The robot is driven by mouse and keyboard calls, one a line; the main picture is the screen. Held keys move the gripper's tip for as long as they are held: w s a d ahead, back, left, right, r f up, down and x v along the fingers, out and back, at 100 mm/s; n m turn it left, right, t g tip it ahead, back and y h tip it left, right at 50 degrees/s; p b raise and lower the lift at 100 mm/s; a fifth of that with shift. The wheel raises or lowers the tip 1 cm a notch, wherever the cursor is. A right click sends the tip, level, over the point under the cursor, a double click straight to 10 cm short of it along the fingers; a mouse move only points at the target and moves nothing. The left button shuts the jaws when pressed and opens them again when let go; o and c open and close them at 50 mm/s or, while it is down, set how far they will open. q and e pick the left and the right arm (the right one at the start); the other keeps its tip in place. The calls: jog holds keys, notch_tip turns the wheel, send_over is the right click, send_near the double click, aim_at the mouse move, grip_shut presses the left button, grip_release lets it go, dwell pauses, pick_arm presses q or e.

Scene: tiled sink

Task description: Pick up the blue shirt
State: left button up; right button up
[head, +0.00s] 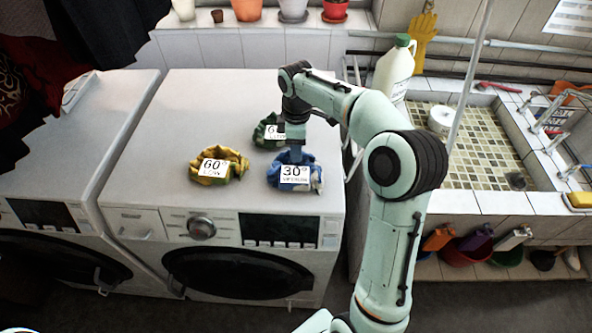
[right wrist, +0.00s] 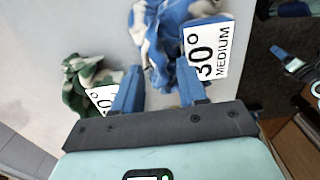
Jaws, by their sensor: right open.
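The blue shirt (head: 283,181) is a crumpled blue and pale cloth with a white "30° MEDIUM" label, lying on top of the right-hand washing machine near its front right. It also shows in the right wrist view (right wrist: 165,30), just beyond the fingers. My right gripper (head: 293,155) is over the shirt's back edge in the head view. In the right wrist view its two blue fingers (right wrist: 158,92) are spread apart, with part of the shirt near and between their tips. Whether they touch the cloth I cannot tell. My left gripper does not show.
A yellow cloth (head: 232,160) labelled "60" lies to the left of the shirt. A green camouflage cloth (head: 262,136) lies behind it, close to my gripper. A white jug (head: 393,70) and the tiled sink (head: 480,150) are to the right. The machine top's left part is clear.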

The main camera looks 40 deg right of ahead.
jog(key=shift+f, duration=0.25)
grip_shut()
dwell(0.3)
